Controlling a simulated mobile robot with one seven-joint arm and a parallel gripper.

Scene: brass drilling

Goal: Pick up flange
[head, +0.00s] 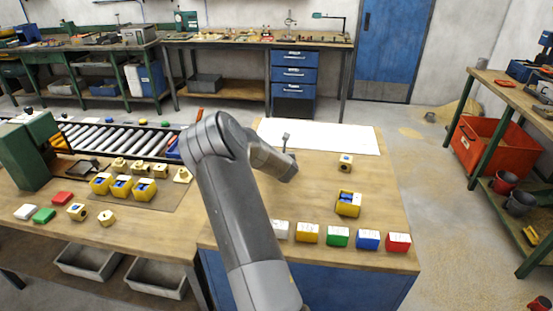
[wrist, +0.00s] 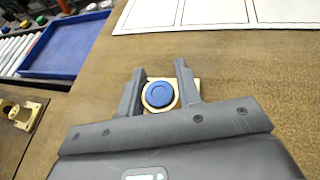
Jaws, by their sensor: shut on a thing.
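In the wrist view, a brass-coloured flange (wrist: 174,104) with a pale squarish base and a round blue centre (wrist: 159,94) sits between the two fingers of my gripper (wrist: 160,72). The gripper is shut on it, one finger at each side. The brown worktop shows close around it; I cannot tell whether the flange touches the wood. In the head view my arm hides the held flange and most of the gripper. Another brass part with a dark centre (head: 345,160) stands on the right worktop.
A white sheet (head: 325,135) lies at the back of the worktop. A yellow bin (head: 348,207) stands at right, and a row of coloured blocks (head: 338,237) lines the front edge. Brass parts and yellow bins (head: 121,187) stand at left, near a roller conveyor (head: 110,140).

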